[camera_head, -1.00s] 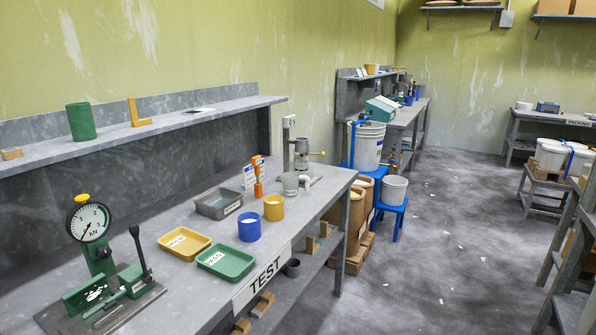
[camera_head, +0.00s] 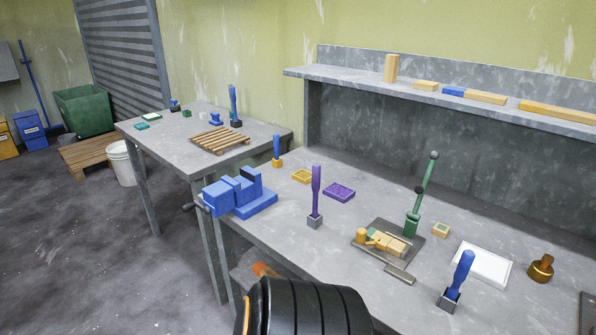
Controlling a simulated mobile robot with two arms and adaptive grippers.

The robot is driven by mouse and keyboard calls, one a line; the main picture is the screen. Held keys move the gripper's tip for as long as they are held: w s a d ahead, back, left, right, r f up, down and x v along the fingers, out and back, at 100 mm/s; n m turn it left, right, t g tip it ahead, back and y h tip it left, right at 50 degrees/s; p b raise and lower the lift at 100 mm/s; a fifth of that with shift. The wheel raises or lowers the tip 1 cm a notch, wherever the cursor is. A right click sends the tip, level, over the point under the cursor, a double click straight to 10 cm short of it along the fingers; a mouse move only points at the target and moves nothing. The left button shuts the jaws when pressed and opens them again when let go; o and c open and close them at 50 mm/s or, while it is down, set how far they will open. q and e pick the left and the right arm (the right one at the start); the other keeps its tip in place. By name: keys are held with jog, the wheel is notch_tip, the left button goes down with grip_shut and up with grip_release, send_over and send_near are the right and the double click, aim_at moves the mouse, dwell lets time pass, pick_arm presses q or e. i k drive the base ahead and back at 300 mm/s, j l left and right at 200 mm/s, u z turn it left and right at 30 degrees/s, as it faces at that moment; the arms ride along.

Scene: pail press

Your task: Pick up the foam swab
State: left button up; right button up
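I cannot pick out a foam swab for certain. Several upright handled tools stand on the near bench (camera_head: 290,262): a purple-handled one (camera_head: 316,185) in a grey block, a blue-handled one (camera_head: 462,270) in a dark holder, and a small blue one (camera_head: 276,147) on a yellow base. Their lower ends are hidden in the holders. Another blue-handled tool (camera_head: 233,102) stands on the far table. Neither gripper shows; a black ribbed part of my own arm fills the bottom middle.
A blue vise (camera_head: 240,193) sits at the near bench's left corner. A lever press with a green handle (camera_head: 422,195), a white tray (camera_head: 483,263) and a brass piece (camera_head: 541,268) stand to the right. A shelf (camera_head: 440,97) runs behind. Floor at left is open.

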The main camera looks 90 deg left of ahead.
aim_at(315, 181)
jog(key=u, duration=2.6)
